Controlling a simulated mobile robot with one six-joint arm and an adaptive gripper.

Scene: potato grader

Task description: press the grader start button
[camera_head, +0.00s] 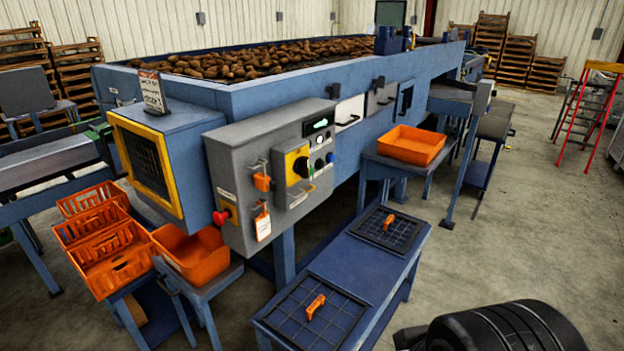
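The grader (285,95) is a long blue machine with potatoes (265,58) on top. A grey control box (232,150) is mounted on its near end. The box carries a dark panel with a green-lit sign (320,124), a small pale button (320,139), and small round controls (319,164) below. Which one is the start button is too small to tell. A yellow plate with a black rotary switch (299,166) is left of them. A red mushroom knob (222,216) sits at the box's lower left. My gripper is not in view.
An orange lock (262,182) and a tag (263,226) hang on the box. A low blue bench (350,270) with two dark grids stands in front of it. Orange crates (105,245) stand left, an orange tray (412,145) right. Open floor (530,220) lies to the right.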

